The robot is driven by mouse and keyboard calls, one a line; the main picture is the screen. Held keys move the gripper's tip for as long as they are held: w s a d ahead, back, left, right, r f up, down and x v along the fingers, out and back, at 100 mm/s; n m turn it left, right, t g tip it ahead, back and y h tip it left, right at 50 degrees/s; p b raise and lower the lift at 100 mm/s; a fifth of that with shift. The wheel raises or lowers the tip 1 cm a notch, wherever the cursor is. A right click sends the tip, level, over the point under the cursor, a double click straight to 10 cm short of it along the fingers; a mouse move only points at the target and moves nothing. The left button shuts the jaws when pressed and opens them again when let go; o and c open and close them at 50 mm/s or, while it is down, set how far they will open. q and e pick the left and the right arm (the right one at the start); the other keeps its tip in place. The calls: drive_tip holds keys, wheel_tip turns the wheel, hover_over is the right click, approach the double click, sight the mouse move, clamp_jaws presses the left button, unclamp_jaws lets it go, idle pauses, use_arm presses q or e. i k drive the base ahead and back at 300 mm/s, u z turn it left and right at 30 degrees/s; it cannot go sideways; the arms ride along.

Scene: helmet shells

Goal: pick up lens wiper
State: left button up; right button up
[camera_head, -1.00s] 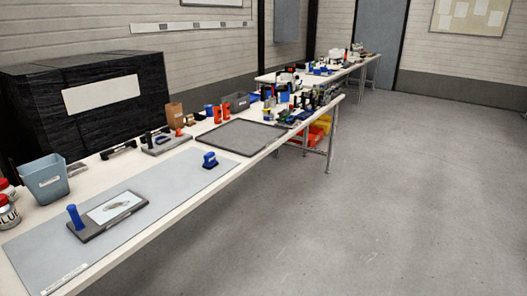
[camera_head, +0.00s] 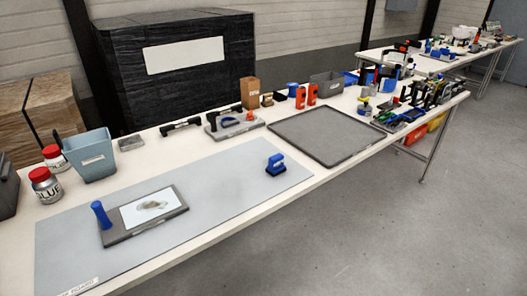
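A small blue tool with a handle on top (camera_head: 276,165), which looks like the lens wiper, stands on the right end of the grey-blue mat (camera_head: 222,170). On the left part of the mat lies a dark grey plate (camera_head: 161,228) with a white panel (camera_head: 152,207) bearing a grey smudge. An upright blue handle (camera_head: 101,214) stands at the plate's left end. I cannot tell for certain which blue piece is the wiper. Neither of my grippers shows in this view.
A grey-blue bin (camera_head: 90,155) and red-lidded jars marked GLUE (camera_head: 46,186) stand left of the mat. A dark tray (camera_head: 324,136) lies right of it. Several tools and a brown box (camera_head: 250,93) line the back. The floor in front (camera_head: 400,240) is clear.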

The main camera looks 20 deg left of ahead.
sight(276, 166)
drive_tip(key=u, duration=0.85)
drive_tip(key=i, duration=0.8)
drive_tip(key=z, duration=0.55)
